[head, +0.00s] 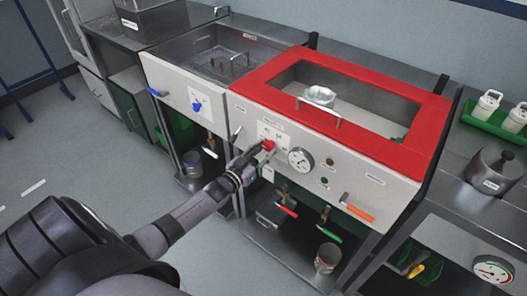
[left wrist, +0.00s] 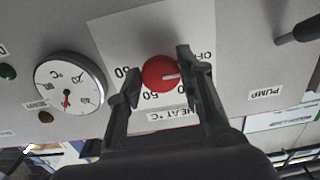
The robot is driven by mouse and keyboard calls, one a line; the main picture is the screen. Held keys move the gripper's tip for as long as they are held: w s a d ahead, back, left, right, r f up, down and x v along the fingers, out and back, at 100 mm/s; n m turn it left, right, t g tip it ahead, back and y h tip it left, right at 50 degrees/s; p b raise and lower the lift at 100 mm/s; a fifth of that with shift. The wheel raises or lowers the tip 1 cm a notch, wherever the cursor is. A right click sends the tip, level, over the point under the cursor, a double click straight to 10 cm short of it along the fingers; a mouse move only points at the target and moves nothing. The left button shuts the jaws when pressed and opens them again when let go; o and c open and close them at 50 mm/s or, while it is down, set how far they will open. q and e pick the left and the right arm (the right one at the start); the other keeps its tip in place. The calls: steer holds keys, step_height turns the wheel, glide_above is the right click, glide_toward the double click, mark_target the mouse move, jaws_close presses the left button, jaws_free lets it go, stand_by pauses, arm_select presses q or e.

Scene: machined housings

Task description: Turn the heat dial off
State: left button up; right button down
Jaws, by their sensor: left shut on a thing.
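The red heat dial (head: 269,145) is on the white front panel of the red-rimmed tank. In the left wrist view the dial (left wrist: 158,77) sits between the two fingers of my left gripper (left wrist: 161,72), which is shut on it. The dial's white mark points right in that view, toward the right finger. Around it I read 80, 50, a partly hidden number and part of OFF; the finger covers some of the scale. A "HEAT °C" label (left wrist: 170,116) is beside it. In the head view my left gripper (head: 257,156) reaches the panel from the left.
A round temperature gauge (head: 300,160) is beside the dial; it also shows in the left wrist view (left wrist: 70,84). An orange-handled lever (head: 357,212) is farther right on the panel. A blue knob (head: 197,106) is on the neighbouring tank. Valves hang below the panel.

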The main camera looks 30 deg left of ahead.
arm_select(q)
steer(key=o, duration=1.1)
steer(key=shift+s, duration=0.1)
steer(key=s, duration=0.8)
steer(key=s+a, duration=0.1)
steer(key=s, duration=0.2)
steer(key=shift+s, duration=0.4)
steer(key=shift+f, duration=0.1)
